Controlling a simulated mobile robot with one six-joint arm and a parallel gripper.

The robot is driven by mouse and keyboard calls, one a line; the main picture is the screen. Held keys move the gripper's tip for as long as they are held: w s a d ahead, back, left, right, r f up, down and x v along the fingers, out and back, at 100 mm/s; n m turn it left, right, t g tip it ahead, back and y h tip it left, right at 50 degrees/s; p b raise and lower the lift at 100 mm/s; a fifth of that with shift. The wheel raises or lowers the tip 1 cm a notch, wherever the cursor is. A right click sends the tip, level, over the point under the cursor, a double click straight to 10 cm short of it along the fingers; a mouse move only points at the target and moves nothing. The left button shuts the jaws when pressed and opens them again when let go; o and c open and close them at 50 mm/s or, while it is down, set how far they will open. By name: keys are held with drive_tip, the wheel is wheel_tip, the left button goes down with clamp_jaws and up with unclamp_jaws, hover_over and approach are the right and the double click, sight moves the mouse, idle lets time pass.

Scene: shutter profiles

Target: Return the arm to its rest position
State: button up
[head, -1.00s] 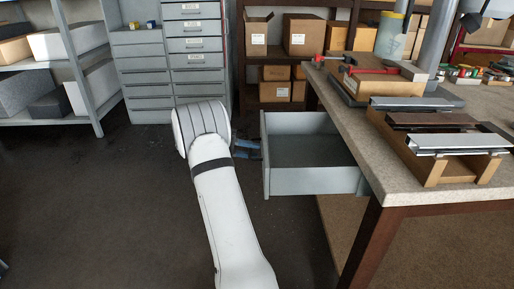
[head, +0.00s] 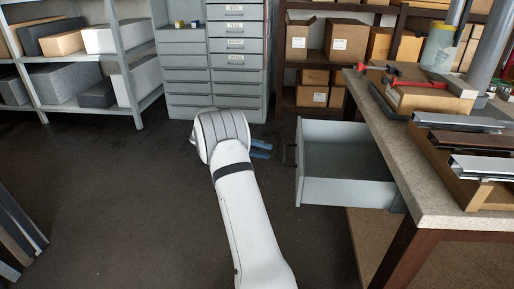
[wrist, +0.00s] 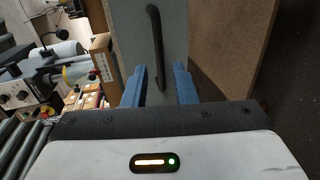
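My arm, white with a dark band, reaches forward in the head view. My gripper (head: 262,149) has two blue fingers, spread apart with nothing held, just left of the open drawer. The grey drawer (head: 345,191) is pulled out to the left from under the workbench, and its inside looks empty. Its dark handle (head: 288,153) stands a short gap beyond my fingertips. In the wrist view my gripper (wrist: 158,86) is also open, with the dark bar handle (wrist: 157,45) ahead, lined up between the fingers.
The workbench (head: 440,190) stands at right with profiles on a wooden rack (head: 468,190). A grey drawer cabinet (head: 190,75) and shelves with boxes stand behind. Long profiles lean at the lower left. The dark floor (head: 120,170) left of my arm is clear.

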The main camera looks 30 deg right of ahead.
drive_tip(key=s+a+r+n+t+y+p, duration=0.25)
drive_tip(key=s+a+r+p, duration=0.2)
drive_tip(key=r, duration=0.45)
drive_tip(key=s+a+r+n+t+y+p, duration=0.2)
drive_tip(key=s+a+r+t+y+p, duration=0.1)
drive_tip(key=s+a+r+p, duration=0.2)
drive_tip(key=s+a+r+n+t+y+p, duration=0.1)
drive_tip(key=s+a+r+t+y+p, duration=0.2)
drive_tip(key=s+a, duration=0.6)
drive_tip(key=s+a+r+n+t+y+p, duration=0.2)
drive_tip(key=s+a+r+p, duration=0.5)
drive_tip(key=a, duration=0.4)
drive_tip(key=shift+s+a+n+t+y+p, duration=0.3)
drive_tip(key=shift+t+y+p, duration=0.35)
drive_tip(key=shift+t, duration=0.5)
